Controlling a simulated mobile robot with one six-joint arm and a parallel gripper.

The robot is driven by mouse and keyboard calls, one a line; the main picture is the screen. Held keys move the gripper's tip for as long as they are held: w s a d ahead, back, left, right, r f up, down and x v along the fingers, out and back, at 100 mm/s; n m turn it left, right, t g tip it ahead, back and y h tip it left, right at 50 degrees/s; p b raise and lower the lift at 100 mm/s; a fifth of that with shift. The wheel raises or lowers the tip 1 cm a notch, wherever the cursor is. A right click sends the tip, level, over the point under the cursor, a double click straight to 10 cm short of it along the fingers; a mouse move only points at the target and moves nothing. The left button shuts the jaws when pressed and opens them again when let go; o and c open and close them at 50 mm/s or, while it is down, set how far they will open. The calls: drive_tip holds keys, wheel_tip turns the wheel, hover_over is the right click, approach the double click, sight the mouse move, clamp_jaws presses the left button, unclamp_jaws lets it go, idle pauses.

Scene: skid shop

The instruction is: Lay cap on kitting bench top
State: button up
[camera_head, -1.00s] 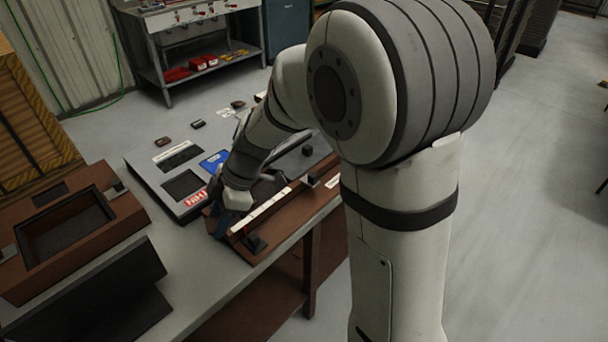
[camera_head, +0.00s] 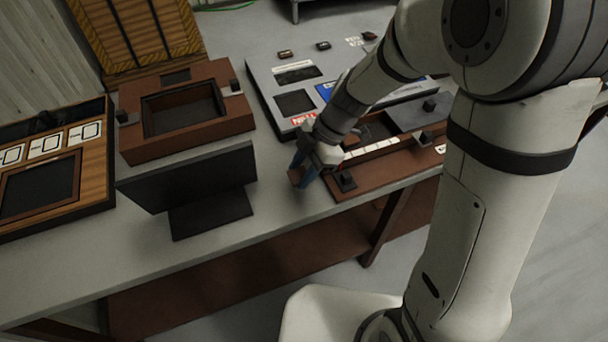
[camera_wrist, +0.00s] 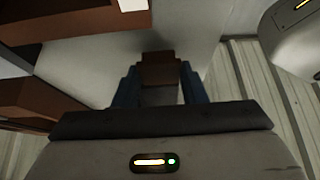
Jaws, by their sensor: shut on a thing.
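The cap (camera_head: 296,177) is a small brown piece; it also shows in the wrist view (camera_wrist: 160,70), between blue fingers. My gripper (camera_head: 304,171) is shut on it, pointing down over the kitting bench top (camera_head: 285,208), a grey surface. The gripper is just left of the brown fixture with a white strip (camera_head: 372,150). Whether the cap touches the bench top cannot be told. Part of the cap is hidden by the fingers.
A black monitor-like panel (camera_head: 190,178) stands left of my gripper. Behind it is a brown box with an open recess (camera_head: 185,140). A grey panel with dark windows (camera_head: 270,95) lies behind the gripper. Bare bench shows between the black panel and the brown fixture.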

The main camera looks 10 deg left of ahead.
drive_tip(key=shift+f, duration=1.5)
drive_tip(key=shift+f+b, duration=0.2)
drive_tip(key=shift+b, duration=0.1)
drive_tip(key=o, duration=0.9)
drive_tip(key=shift+r, duration=0.1)
drive_tip(key=shift+r, duration=0.15)
drive_tip(key=shift+w+d+r+p, duration=0.15)
drive_tip(key=shift+r+p, duration=0.1)
drive_tip(key=shift+p, duration=0.05)
drive_tip(key=v, duration=1.1)
drive_tip(key=shift+d+r, duration=0.15)
